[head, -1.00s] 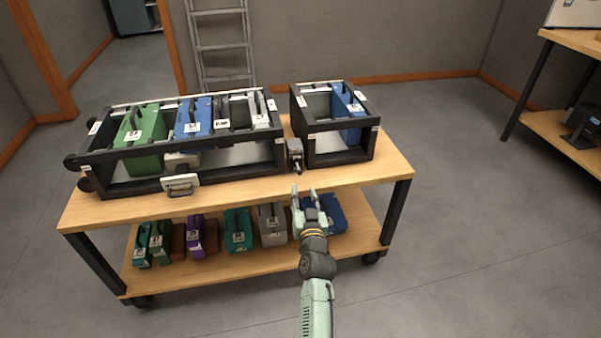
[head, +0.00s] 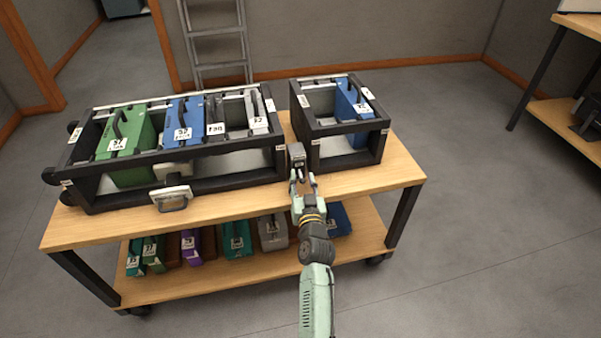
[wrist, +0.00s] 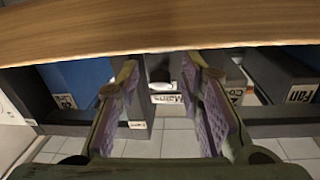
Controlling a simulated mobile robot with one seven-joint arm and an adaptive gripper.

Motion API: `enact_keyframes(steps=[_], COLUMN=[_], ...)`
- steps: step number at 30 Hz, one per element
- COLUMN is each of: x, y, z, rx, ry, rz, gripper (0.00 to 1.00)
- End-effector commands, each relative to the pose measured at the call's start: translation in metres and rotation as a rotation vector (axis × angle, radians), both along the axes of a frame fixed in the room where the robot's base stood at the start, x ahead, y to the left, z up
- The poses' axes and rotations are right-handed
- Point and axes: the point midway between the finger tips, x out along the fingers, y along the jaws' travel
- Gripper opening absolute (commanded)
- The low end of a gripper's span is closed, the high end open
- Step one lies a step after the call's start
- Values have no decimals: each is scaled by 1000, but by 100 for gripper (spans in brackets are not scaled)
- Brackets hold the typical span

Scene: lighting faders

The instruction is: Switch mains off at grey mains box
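The small grey mains box (head: 297,154) stands on the upper shelf of the wooden cart, between the two black racks. In the wrist view the mains box (wrist: 160,72) shows between my fingers, with a white "Mains" label and a dark part that may be its switch. I cannot tell the switch's position. My gripper (head: 303,178) is open and empty, just in front of the box at the shelf's front edge. In the wrist view my gripper's two purple-padded fingers (wrist: 165,75) stand apart on either side of the box. I cannot tell whether they touch it.
A long black rack (head: 235,169) with green, blue and grey modules stands left of the box. A smaller rack (head: 345,128) with a blue module stands right. A white handled piece (head: 170,194) is at the front edge. Several modules sit on the lower shelf (head: 195,277).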

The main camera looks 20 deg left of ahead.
Motion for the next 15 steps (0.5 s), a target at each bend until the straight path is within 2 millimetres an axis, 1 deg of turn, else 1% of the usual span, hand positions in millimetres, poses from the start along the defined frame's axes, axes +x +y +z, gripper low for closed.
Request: enact_keyframes(steps=[9, 15], x=[0, 0], y=[0, 0], z=[0, 0], rx=[0, 0], ry=[0, -1], rz=[0, 0], gripper=[34, 20])
